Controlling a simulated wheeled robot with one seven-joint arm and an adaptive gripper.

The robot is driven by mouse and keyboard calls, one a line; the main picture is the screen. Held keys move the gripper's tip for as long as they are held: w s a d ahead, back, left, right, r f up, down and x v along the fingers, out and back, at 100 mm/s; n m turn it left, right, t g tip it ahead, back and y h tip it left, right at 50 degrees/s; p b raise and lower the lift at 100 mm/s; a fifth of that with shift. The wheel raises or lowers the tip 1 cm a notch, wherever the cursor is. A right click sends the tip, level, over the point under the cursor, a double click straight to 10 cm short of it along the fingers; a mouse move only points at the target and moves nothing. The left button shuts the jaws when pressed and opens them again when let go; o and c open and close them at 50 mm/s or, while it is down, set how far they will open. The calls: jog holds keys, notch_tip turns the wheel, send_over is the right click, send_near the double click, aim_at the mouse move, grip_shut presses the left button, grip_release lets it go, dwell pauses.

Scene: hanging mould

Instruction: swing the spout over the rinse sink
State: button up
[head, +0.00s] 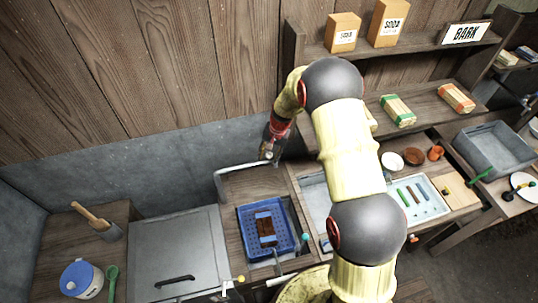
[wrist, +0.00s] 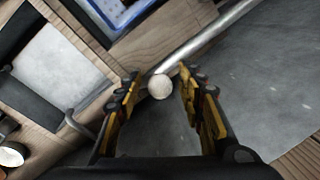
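The spout (head: 240,167) is a thin bent metal tube at the back of the counter in the head view, with its left end turning down towards the front. In the wrist view the spout (wrist: 215,33) runs from the upper right to a pale round knob (wrist: 161,87). My gripper (head: 268,152) is at the spout's right part. In the wrist view my gripper (wrist: 160,92) is open, its fingers on either side of the knob with gaps visible. A pale basin (head: 316,200), perhaps the rinse sink, is partly hidden behind my arm.
A blue basket (head: 251,243) with a brown block sits in the counter before the spout. A grey lidded box (head: 172,241) is to its left. A tray of coloured sticks (head: 418,206) lies right of my arm. The grey wall is close behind.

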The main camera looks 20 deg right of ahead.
jog(key=shift+c, duration=0.5)
grip_shut()
dwell(0.3)
